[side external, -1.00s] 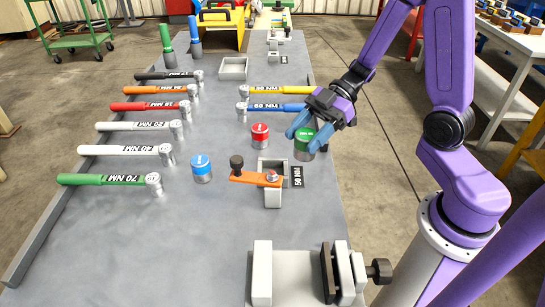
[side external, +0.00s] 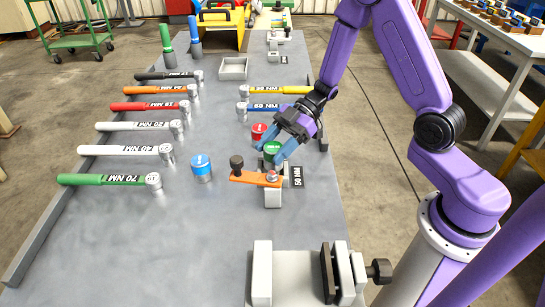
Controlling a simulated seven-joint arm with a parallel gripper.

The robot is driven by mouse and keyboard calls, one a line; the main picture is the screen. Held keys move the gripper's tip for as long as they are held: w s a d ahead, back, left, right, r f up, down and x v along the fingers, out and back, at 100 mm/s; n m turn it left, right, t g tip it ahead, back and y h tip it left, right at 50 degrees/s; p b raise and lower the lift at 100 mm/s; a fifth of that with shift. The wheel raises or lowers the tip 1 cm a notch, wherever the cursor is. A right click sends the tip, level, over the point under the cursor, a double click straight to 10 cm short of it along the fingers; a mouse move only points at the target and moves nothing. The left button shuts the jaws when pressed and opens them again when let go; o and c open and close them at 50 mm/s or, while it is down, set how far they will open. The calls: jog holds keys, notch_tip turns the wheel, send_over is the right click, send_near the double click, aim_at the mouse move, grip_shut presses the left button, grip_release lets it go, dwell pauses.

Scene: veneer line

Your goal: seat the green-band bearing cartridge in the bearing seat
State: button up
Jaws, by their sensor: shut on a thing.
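The green-band bearing cartridge (side external: 271,147), with a green top, is between the blue fingers of my gripper (side external: 272,150), which is shut on it. It looks upright, over the rear of the bearing seat (side external: 273,198), a grey block. I cannot tell whether the cartridge is above the seat or partly inside it; its lower part and the seat's opening are mostly hidden. An orange clamp arm (side external: 248,178) with a black knob lies across the front of the seat.
The red-topped cartridge (side external: 258,131) stands close behind my fingers. The blue-topped cartridge (side external: 202,168) stands left of the seat. Torque wrenches, such as the green one (side external: 100,180), lie along the left. A vise (side external: 300,275) sits at the front. The bench between is clear.

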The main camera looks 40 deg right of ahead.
jog(key=shift+w+f, duration=0.2)
jog(key=shift+f, duration=1.5)
jog(key=shift+f, duration=0.15)
jog(key=o, duration=1.4)
